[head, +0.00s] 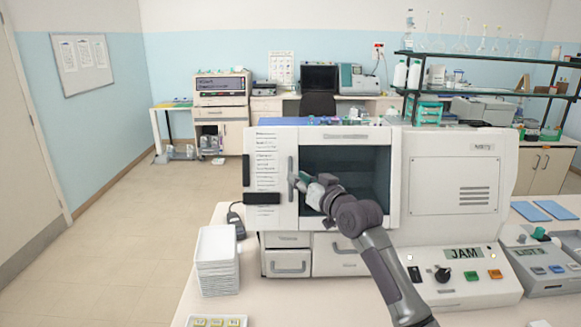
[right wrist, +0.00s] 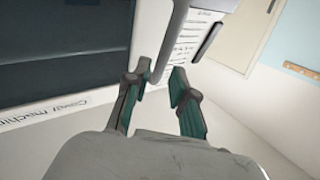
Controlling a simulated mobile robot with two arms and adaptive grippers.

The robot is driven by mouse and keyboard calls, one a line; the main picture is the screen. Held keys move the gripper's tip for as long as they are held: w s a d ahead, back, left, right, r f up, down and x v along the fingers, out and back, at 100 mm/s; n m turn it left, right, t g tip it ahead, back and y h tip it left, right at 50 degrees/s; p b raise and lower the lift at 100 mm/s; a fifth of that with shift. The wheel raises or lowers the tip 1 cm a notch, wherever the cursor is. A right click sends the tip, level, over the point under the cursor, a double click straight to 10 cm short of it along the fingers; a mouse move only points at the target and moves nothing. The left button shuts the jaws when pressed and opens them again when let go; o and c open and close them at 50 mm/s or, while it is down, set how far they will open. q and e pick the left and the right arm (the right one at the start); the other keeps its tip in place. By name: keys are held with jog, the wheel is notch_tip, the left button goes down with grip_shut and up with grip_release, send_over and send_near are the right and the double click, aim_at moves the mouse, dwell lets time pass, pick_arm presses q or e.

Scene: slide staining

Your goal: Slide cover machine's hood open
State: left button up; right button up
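The cover machine (head: 450,150) is a large white cabinet on the table. Its hood (head: 267,215) is a pale panel with printed text at the left of the front, with an upright grey handle (head: 291,178) along its right edge. Right of it is a dark, window-like area (head: 370,165); I cannot tell whether it is glass or an opening. My right gripper (head: 298,182) is at the handle. In the right wrist view its two green-padded fingers (right wrist: 158,88) are apart, with the handle's end (right wrist: 157,73) between them. Contact is unclear. My left gripper is out of view.
A stack of white trays (head: 217,262) stands on the table at left, near a dark corded device (head: 236,220). Drawers (head: 290,262) lie below the hood. A control panel (head: 463,275) with a "JAM" display and coloured buttons is at right, beside another console (head: 545,265).

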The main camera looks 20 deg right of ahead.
jog(key=shift+p+x, duration=0.5)
jog(key=shift+x, duration=1.7)
grip_shut()
